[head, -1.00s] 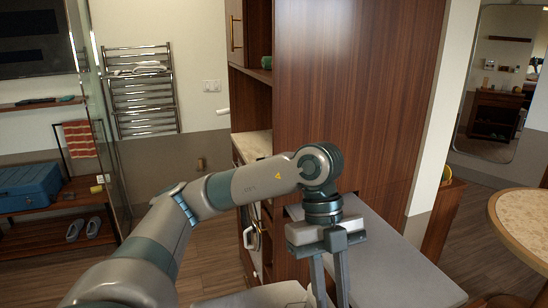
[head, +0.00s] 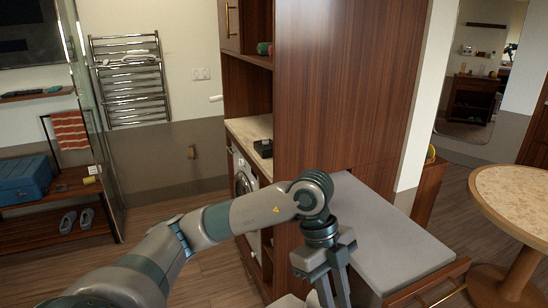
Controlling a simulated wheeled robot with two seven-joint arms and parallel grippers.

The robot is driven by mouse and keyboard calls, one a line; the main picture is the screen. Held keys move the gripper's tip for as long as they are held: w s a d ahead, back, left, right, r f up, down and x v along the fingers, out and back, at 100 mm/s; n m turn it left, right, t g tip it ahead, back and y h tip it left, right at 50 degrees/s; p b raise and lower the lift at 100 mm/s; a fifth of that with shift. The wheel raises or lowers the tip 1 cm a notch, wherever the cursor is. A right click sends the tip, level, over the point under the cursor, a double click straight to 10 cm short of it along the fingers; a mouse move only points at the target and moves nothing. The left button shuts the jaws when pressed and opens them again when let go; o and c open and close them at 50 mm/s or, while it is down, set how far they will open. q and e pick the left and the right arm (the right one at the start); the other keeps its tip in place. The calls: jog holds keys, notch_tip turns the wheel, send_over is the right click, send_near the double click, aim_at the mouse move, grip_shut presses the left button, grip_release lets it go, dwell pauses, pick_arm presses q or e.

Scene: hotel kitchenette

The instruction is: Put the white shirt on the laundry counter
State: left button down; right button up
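The laundry counter (head: 246,126) is the pale stone top over the white washing machine (head: 241,183), left of the tall wood panel. My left gripper (head: 334,292) points down at the bottom centre, in front of the panel and nearer to me than the counter. Its two fingers stand apart with a gap between them. Their tips are at or below the picture's lower edge. I cannot make out a white shirt. A pale patch beside the gripper at the bottom edge is too cut off to identify. My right gripper is not in view.
A small black object (head: 263,148) lies on the counter. The tall wood panel (head: 345,90) borders the counter on the right. A grey-topped bench (head: 385,235) and a round table (head: 515,195) stand at the right. A blue case (head: 25,182) sits on a rack at the left.

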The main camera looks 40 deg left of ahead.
pick_arm(q)
notch_tip(320, 180, down, 15)
jog(key=w+d+n+t, duration=0.1)
jog(key=n+t, duration=0.2)
jog(key=n, duration=0.5)
jog(key=shift+w+d+n+y, duration=0.2)
jog(key=shift+n+y, duration=0.1)
jog(key=shift+f, duration=0.1)
